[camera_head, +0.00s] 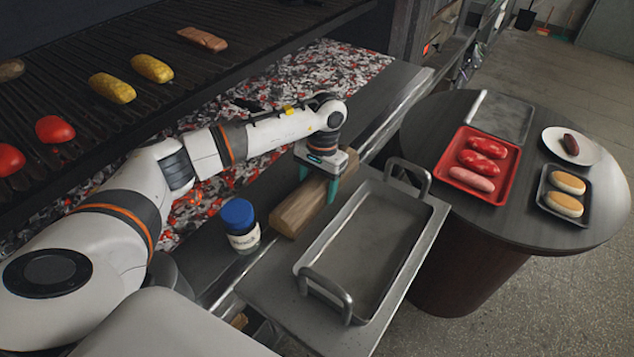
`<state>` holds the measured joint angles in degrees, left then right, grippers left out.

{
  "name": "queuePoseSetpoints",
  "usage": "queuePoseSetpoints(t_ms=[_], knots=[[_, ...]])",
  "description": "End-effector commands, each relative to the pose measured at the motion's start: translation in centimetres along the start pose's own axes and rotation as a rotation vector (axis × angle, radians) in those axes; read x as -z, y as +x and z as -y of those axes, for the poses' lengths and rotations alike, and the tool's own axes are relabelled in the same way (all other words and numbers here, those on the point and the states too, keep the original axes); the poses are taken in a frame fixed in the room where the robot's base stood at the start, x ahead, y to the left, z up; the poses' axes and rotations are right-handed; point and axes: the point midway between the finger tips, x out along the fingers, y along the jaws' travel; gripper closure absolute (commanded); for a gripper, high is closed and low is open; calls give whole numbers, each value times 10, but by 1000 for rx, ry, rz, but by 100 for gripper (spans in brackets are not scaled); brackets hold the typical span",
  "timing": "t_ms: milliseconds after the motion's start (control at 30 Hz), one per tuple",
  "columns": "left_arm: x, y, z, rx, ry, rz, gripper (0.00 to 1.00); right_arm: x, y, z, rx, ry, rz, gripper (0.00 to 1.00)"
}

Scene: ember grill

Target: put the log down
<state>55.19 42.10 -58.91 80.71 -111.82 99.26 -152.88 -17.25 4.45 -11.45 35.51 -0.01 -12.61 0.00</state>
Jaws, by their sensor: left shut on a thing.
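My left gripper (318,182) points down with its teal fingers on either side of a brown wooden log (294,211) and is shut on it. The log lies lengthwise between the ember bed (215,192) and the metal tray (372,240), at or just above the dark ledge; I cannot tell whether it touches it. My right gripper is not in view.
A jar with a blue lid (239,225) stands left of the log. The two-handled metal tray is empty. The grill grate (150,110) with food overhangs the embers. A round table (480,215) at right holds a red tray (488,198) of sausages.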

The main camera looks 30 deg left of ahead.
Motion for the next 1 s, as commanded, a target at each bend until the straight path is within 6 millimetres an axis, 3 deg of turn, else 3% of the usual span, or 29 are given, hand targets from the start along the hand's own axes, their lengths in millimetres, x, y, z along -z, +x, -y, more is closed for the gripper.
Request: queuePoseSetpoints(t_ms=[267,300,400,767,1000], knots=[[-1,1,0,1,0,4,84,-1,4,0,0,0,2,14],[0,1,0,0,0,1,27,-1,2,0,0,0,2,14],[0,1,0,0,0,0,12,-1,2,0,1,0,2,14],[0,-3,0,0,0,1,12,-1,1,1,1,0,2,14],[-2,-44,0,0,0,7,12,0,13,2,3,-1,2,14]])
